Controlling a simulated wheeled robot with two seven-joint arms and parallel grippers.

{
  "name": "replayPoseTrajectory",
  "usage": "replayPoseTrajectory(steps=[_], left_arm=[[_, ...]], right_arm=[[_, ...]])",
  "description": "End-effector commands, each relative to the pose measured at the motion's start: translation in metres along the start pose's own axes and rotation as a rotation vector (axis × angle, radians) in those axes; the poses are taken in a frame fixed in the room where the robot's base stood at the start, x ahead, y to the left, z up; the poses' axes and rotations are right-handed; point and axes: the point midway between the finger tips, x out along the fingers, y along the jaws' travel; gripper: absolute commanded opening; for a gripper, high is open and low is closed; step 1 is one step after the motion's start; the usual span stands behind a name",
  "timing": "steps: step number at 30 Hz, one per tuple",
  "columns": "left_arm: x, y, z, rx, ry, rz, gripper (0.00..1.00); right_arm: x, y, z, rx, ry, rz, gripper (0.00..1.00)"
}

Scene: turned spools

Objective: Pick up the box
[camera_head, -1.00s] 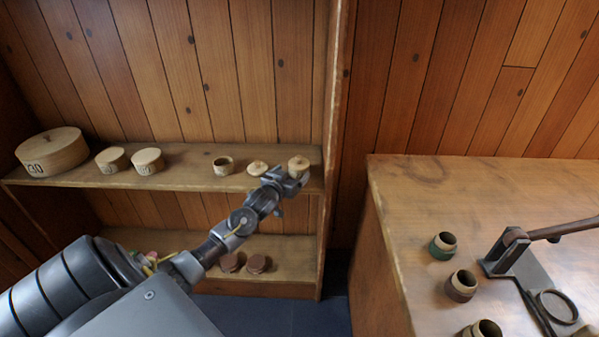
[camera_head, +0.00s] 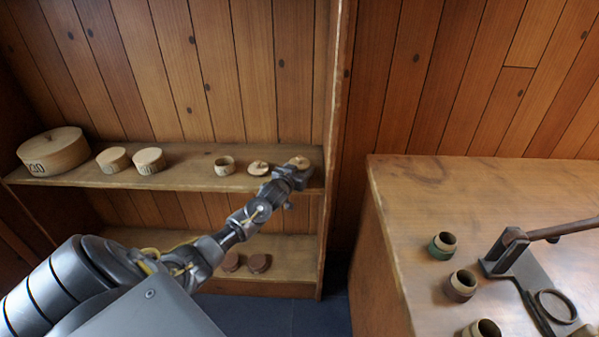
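A small round wooden box (camera_head: 299,161) stands at the right end of the upper shelf. Only its top shows above my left gripper (camera_head: 293,176), which covers its lower part. The gripper is right at the box in this view, but its fingertips are too small and hidden to tell if they touch it or how far they are apart. Other round wooden boxes stand on the same shelf: a large one (camera_head: 54,152) with a dark number at the far left, two small lidded ones (camera_head: 113,160) (camera_head: 149,160), an open one (camera_head: 225,166) and a knobbed one (camera_head: 258,168). My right gripper is not in view.
The upper shelf (camera_head: 190,179) ends at an upright post (camera_head: 333,130). Dark red round pieces (camera_head: 259,263) lie on the lower shelf. At right, a wooden bench (camera_head: 430,190) holds several small cups (camera_head: 442,245) and a metal lever tool (camera_head: 515,255).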

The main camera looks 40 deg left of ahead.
Motion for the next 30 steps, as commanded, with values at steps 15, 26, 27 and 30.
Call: replayPoseTrajectory(steps=[15, 26, 27, 30], left_arm=[[0.0, 0.0, -0.003, 0.0, 0.001, 0.0, 0.38], [-0.01, 0.0, -0.036, 0.001, 0.002, 0.001, 0.38], [-0.016, 0.0, -0.041, 0.001, 0.002, 0.002, 0.38], [-0.031, -0.001, -0.054, 0.001, 0.003, 0.002, 0.38]], right_arm=[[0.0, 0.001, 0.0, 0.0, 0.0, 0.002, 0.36], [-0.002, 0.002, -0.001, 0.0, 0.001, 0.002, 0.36], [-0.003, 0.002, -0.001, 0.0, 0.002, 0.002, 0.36], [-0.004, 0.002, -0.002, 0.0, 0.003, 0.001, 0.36]])
